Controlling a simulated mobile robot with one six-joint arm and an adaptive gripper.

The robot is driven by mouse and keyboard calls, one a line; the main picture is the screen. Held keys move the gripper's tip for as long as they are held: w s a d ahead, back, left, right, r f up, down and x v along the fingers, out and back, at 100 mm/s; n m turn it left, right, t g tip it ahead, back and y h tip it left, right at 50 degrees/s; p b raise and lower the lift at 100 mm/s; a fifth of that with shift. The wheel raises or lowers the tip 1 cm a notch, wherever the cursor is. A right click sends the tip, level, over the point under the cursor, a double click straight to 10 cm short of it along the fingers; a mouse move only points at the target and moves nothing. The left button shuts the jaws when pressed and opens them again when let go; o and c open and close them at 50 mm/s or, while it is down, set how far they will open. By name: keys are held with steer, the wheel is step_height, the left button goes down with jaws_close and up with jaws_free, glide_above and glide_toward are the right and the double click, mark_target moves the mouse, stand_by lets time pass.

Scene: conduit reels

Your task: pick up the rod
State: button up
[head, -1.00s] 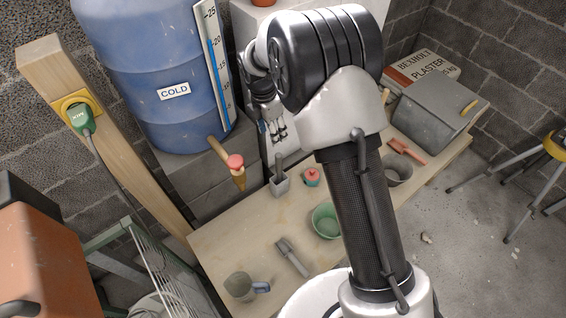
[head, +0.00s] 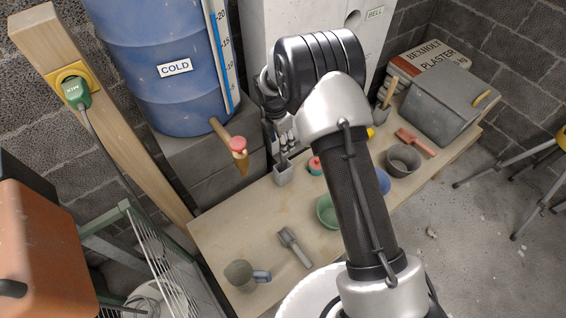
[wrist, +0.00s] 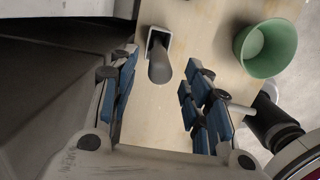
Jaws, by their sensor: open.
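The rod (wrist: 160,66) is a grey cylinder standing in a small square grey holder (wrist: 156,36) on the wooden bench. In the head view the holder (head: 284,175) stands near the back edge of the bench, and the rod is mostly hidden by my fingers. My gripper (head: 287,148) hangs just above the holder, pointing down. In the wrist view my gripper (wrist: 163,70) is open and empty, with blue-padded fingers to the left and right. The rod appears between the fingertips, apart from both.
A blue barrel (head: 165,105) with a protruding tap (head: 237,150) stands left of my gripper.

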steer(key=f, duration=0.2)
steer(key=f+b, duration=0.1)
steer(key=shift+w+d+f, duration=0.2)
steer(key=shift+f, duration=0.2)
steer(key=shift+c, duration=0.3)
jaws_close()
